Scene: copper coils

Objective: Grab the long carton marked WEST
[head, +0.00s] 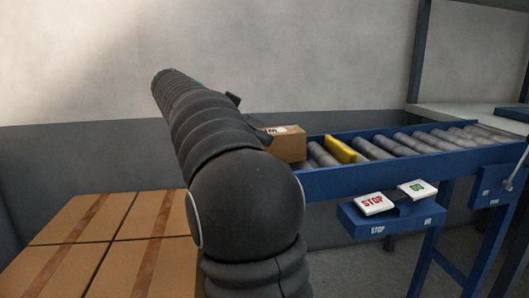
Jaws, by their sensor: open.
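A brown carton (290,147) with a white label on top lies at the left end of the roller conveyor. Its label is too small to read, so I cannot tell whether it says WEST. My arm covers its left part, so its full length is hidden. My arm rises through the middle of the head view, in front of the conveyor's left end.
The blue roller conveyor (400,166) runs to the right, with a yellow bar (340,149) across its rollers. Several large taped cartons (60,222) fill the lower left. A grey wall stands behind.

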